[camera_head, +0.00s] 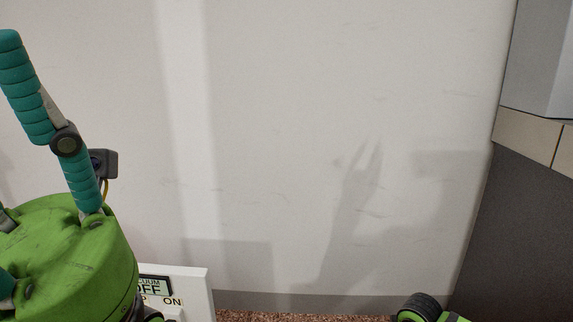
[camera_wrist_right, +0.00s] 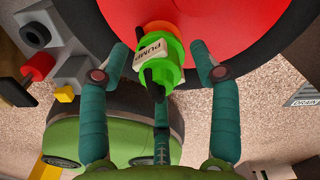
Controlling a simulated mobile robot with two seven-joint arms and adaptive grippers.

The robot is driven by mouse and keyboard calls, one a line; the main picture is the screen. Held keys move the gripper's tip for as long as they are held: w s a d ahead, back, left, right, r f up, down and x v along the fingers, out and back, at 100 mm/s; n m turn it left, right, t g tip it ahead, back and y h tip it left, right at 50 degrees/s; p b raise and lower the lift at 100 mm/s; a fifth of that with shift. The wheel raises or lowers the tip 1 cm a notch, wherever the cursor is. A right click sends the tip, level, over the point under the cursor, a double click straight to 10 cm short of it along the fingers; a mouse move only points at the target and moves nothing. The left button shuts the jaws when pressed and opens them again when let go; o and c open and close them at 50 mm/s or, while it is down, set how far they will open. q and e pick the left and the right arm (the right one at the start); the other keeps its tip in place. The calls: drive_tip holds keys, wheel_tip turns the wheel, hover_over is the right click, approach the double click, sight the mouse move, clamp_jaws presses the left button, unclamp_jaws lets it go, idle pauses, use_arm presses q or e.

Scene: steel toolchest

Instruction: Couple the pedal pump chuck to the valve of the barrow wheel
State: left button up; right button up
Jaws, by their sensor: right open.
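In the right wrist view a bright green pump chuck (camera_wrist_right: 166,72) with a white PUMP label and a dark lever sits between the fingers of my right gripper (camera_wrist_right: 158,76). The gripper is open, with its teal fingers spread to both sides of the chuck and one finger below it. An orange part shows at the chuck's far end, against the red barrow wheel (camera_wrist_right: 222,22) with its dark tyre. The valve is hidden, so I cannot tell whether the chuck is on it. My left gripper (camera_head: 68,150) is partly in the head view at the left; its closure is unclear.
A DRAIN label (camera_wrist_right: 303,97) is at the right. A white VACUUM panel (camera_head: 195,285) stands beside my left gripper, before a bare wall (camera_head: 300,100).

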drive_tip(key=shift+r+p, duration=3.35)
drive_tip(key=shift+r, duration=0.9)
drive_tip(key=shift+f, duration=0.1)
